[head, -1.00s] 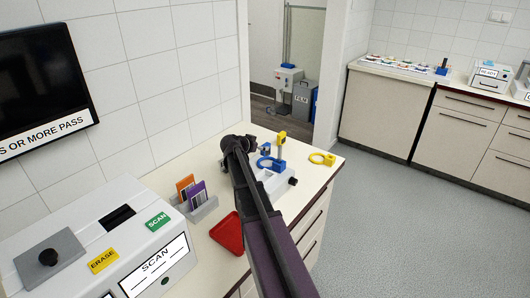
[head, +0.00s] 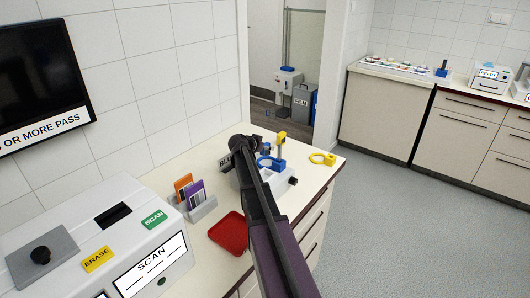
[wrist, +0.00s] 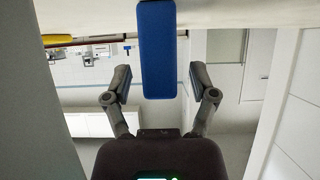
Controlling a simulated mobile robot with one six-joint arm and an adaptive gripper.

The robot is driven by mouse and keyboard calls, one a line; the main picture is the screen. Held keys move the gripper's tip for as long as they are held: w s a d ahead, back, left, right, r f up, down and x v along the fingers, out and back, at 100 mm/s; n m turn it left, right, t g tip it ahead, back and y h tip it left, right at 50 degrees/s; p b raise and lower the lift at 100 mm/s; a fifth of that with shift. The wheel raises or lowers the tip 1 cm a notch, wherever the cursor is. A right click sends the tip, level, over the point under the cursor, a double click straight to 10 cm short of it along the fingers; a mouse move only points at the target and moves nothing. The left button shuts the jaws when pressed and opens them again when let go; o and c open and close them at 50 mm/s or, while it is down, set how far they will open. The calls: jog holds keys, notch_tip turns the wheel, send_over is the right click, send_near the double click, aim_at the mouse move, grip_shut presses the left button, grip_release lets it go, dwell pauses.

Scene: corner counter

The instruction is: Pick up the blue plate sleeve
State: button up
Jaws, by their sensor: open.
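A blue, flat, upright-looking block, which I take to be the blue plate sleeve (wrist: 157,48), fills the top middle of the wrist view. My gripper (wrist: 160,84) is open, with one finger on each side of its near end. Gaps show between both fingers and the sleeve. In the head view my gripper (head: 240,145) is over the far part of the counter, and my arm hides the sleeve there. Part of a label reading "BLU" shows just left of my gripper.
A rack (head: 200,208) with orange and purple sleeves stands left of my arm, with a red tray (head: 229,233) in front. A blue ring holder (head: 271,162) and a yellow ring (head: 323,158) lie right of my gripper. The white scanner (head: 112,238) fills the near left.

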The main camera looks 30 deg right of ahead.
grip_shut()
jog(key=shift+r, duration=0.1)
dwell(0.4)
notch_tip(320, 180, up, 10)
jog(key=p, duration=1)
dwell(0.6)
